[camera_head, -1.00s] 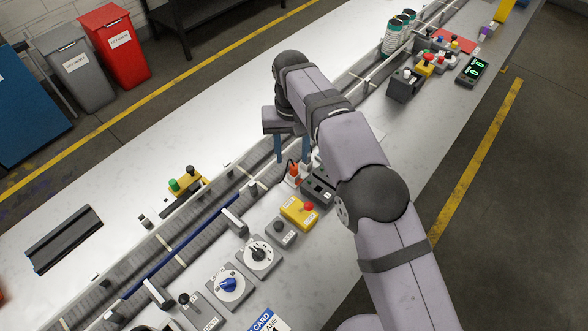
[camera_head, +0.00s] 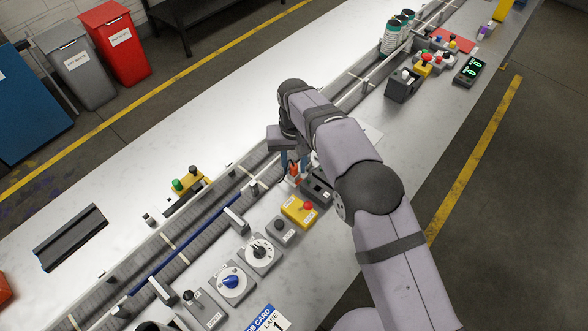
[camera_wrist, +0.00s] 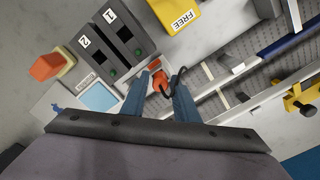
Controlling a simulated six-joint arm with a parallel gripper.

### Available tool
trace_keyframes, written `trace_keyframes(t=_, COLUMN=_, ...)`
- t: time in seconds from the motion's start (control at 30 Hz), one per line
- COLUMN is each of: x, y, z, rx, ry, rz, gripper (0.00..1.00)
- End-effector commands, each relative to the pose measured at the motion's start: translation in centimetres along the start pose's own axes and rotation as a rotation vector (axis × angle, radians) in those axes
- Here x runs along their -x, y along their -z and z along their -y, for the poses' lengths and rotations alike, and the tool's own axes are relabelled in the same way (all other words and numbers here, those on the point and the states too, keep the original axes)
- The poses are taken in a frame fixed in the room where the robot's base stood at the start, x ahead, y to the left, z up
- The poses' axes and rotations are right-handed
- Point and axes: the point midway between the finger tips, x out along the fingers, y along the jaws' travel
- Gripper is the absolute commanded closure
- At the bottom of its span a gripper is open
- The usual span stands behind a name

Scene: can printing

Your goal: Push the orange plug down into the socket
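The orange plug (camera_wrist: 158,82) with its black cord is in the middle of the wrist view, between my gripper's two blue fingers. In the head view the plug (camera_head: 294,171) stands upright beside the conveyor, with a pale base partly visible under it. My gripper (camera_wrist: 162,80) is open, with its fingertips on either side of the plug; whether either finger touches it is unclear. In the head view my gripper (camera_head: 295,161) points down over the plug. The socket opening is hidden by the plug and fingers, so I cannot tell how deep the plug sits.
A dark box with slots marked 1 and 2 (camera_wrist: 111,40) stands close beside the plug. A yellow FREE box (camera_head: 299,211) with a red button is near. The conveyor (camera_head: 205,207) runs along the other side. An orange knob (camera_wrist: 47,66) lies farther off in the wrist view.

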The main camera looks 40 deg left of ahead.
Motion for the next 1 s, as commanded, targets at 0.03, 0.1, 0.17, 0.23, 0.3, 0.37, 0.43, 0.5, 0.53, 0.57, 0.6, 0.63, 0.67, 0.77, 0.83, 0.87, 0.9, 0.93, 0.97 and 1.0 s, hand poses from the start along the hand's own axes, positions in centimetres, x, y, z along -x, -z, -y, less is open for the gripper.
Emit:
trace_keyframes(t=0.03, x=0.0, y=0.0, z=0.0, rx=0.000, ry=0.000, rz=0.000, gripper=0.86)
trace_keyframes(t=0.1, x=0.0, y=0.0, z=0.0, rx=0.000, ry=0.000, rz=0.000, gripper=1.00)
trace_keyframes(t=0.17, x=0.0, y=0.0, z=0.0, rx=0.000, ry=0.000, rz=0.000, gripper=1.00)
trace_keyframes(t=0.23, x=0.1, y=0.0, z=0.0, rx=0.000, ry=0.000, rz=0.000, gripper=1.00)
trace_keyframes(t=0.3, x=0.1, y=0.0, z=0.0, rx=0.000, ry=0.000, rz=0.000, gripper=1.00)
trace_keyframes(t=0.37, x=0.1, y=0.0, z=0.0, rx=0.000, ry=0.000, rz=0.000, gripper=1.00)
trace_keyframes(t=0.43, x=0.2, y=0.0, z=0.0, rx=0.000, ry=0.000, rz=-0.001, gripper=1.00)
trace_keyframes(t=0.5, x=0.4, y=0.1, z=0.0, rx=0.000, ry=0.000, rz=-0.001, gripper=1.00)
trace_keyframes(t=0.53, x=0.6, y=0.1, z=0.0, rx=0.000, ry=0.001, rz=-0.002, gripper=1.00)
trace_keyframes(t=0.57, x=0.9, y=0.1, z=0.0, rx=0.000, ry=0.001, rz=-0.003, gripper=1.00)
trace_keyframes(t=0.6, x=1.3, y=0.1, z=0.0, rx=0.000, ry=0.001, rz=-0.004, gripper=1.00)
trace_keyframes(t=0.63, x=1.6, y=0.1, z=0.0, rx=0.000, ry=0.001, rz=-0.004, gripper=1.00)
trace_keyframes(t=0.67, x=2.0, y=0.1, z=0.0, rx=0.000, ry=0.001, rz=-0.005, gripper=1.00)
trace_keyframes(t=0.77, x=3.6, y=0.2, z=0.1, rx=0.000, ry=0.002, rz=-0.006, gripper=1.00)
trace_keyframes(t=0.83, x=4.9, y=0.1, z=0.0, rx=0.000, ry=0.001, rz=-0.005, gripper=1.00)
trace_keyframes(t=0.87, x=5.4, y=0.1, z=0.0, rx=0.000, ry=0.001, rz=-0.006, gripper=1.00)
trace_keyframes(t=0.9, x=6.2, y=0.2, z=0.1, rx=0.000, ry=0.002, rz=-0.006, gripper=1.00)
trace_keyframes(t=0.93, x=6.7, y=0.1, z=0.0, rx=0.000, ry=0.001, rz=-0.004, gripper=1.00)
trace_keyframes(t=0.97, x=7.2, y=0.2, z=0.0, rx=0.000, ry=0.001, rz=-0.005, gripper=1.00)
trace_keyframes(t=1.0, x=7.8, y=0.1, z=0.0, rx=0.000, ry=0.001, rz=-0.005, gripper=1.00)
